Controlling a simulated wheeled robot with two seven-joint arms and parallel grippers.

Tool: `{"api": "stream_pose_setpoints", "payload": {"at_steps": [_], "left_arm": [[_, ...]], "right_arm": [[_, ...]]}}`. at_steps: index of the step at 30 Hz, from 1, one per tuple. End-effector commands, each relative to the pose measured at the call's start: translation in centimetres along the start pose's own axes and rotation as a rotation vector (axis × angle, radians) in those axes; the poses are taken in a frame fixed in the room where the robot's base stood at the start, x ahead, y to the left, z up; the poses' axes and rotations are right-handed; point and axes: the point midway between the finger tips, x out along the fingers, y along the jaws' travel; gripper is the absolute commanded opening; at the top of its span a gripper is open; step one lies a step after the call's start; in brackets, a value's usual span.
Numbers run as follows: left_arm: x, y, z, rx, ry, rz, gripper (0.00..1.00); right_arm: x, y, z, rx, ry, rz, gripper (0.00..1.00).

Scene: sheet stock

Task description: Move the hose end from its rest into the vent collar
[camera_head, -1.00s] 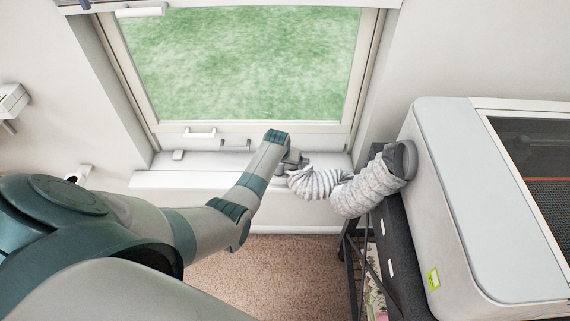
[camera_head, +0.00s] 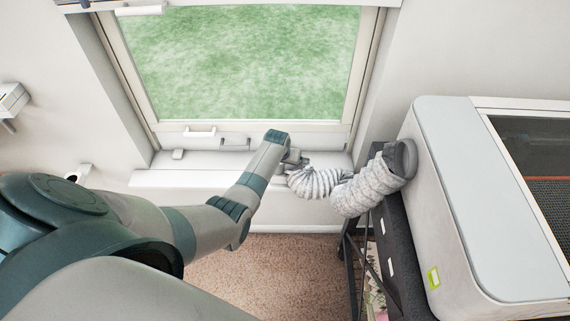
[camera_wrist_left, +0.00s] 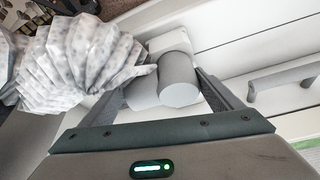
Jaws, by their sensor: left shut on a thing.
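The pale, ribbed hose (camera_head: 322,184) curves from the machine on the right to the window sill. Its grey cylindrical end (camera_wrist_left: 178,80) lies between the fingers of my left gripper (camera_wrist_left: 165,88) in the left wrist view, with the ribbed part (camera_wrist_left: 75,60) to the left. My left gripper (camera_head: 288,157) is shut on the hose end at the sill in the head view. Whether the end still touches its rest is hidden. A white round fitting with a dark opening (camera_head: 77,173) is on the wall at the left; I cannot tell whether it is the vent collar. My right gripper is out of view.
The large white machine (camera_head: 465,200) stands at the right on a dark stand (camera_head: 402,265). The window sill (camera_head: 165,180) runs under the window (camera_head: 240,60). A small white handle (camera_head: 200,132) sits on the lower frame. Carpet (camera_head: 290,270) lies below.

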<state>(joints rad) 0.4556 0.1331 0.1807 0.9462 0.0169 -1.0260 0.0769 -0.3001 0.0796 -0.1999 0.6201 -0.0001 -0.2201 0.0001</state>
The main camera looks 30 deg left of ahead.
Motion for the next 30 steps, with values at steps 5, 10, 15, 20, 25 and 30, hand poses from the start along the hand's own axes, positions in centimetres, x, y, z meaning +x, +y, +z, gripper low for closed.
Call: {"api": "stream_pose_setpoints", "payload": {"at_steps": [5, 10, 15, 20, 25, 30], "left_arm": [[-0.03, -0.01, -0.06, 0.000, 0.001, 0.000, 0.60], [-0.02, -0.01, -0.05, 0.000, 0.001, 0.000, 0.60], [0.17, -0.02, 0.03, 0.000, 0.001, 0.000, 0.60], [0.38, -0.01, 0.12, 0.000, 0.000, 0.000, 0.60], [0.44, -0.01, 0.18, 0.000, 0.000, 0.000, 0.60], [0.46, -0.01, 0.21, 0.000, -0.001, 0.000, 0.60]], "right_arm": [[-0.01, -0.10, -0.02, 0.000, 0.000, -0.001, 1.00], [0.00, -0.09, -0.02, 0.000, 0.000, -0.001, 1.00], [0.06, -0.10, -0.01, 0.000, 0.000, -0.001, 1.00], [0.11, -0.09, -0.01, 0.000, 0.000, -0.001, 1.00], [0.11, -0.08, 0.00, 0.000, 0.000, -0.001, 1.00], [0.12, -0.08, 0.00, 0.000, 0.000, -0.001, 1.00]]}}
